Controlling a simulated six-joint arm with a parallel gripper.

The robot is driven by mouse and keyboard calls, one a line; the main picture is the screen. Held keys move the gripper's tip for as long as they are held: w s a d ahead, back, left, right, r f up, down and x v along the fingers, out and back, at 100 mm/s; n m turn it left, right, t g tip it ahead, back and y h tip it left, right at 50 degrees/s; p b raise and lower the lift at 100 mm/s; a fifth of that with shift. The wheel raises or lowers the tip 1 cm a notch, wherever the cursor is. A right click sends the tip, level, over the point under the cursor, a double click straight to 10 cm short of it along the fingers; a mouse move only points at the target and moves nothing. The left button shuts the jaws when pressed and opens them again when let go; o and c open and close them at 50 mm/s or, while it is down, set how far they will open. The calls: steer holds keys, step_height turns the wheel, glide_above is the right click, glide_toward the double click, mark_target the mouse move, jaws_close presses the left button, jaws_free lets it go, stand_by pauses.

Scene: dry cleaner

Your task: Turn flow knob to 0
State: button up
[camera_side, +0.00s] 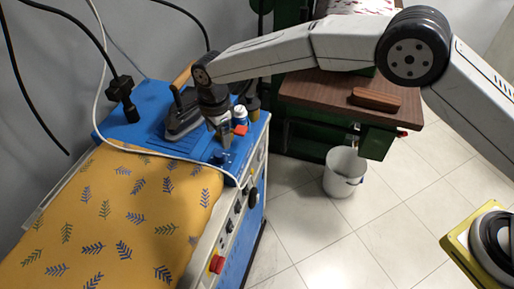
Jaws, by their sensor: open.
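My gripper (223,140) points down over the blue top of the ironing table (150,108), near its right edge. It is open, and I see nothing held between its fingers. The front panel of the table carries a round black knob (253,198) and smaller dark controls (230,224). A red button (216,264) sits lower on the same panel. The labels and pointer marks are too small to read, so I cannot tell which control is the flow knob or where it is set. My gripper is above and to the left of the round black knob, apart from it.
An iron (184,118) stands on the blue top left of my gripper. A small bottle (240,113) is close on its right. A white cable (160,153) crosses the patterned yellow cloth (115,215). A white bucket (344,172) stands on open floor to the right.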

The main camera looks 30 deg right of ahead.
mark_target(220, 153)
steer(key=shift+w+f, duration=0.15)
steer(key=shift+f, duration=3.75)
steer(key=shift+c, duration=0.2)
jaws_close()
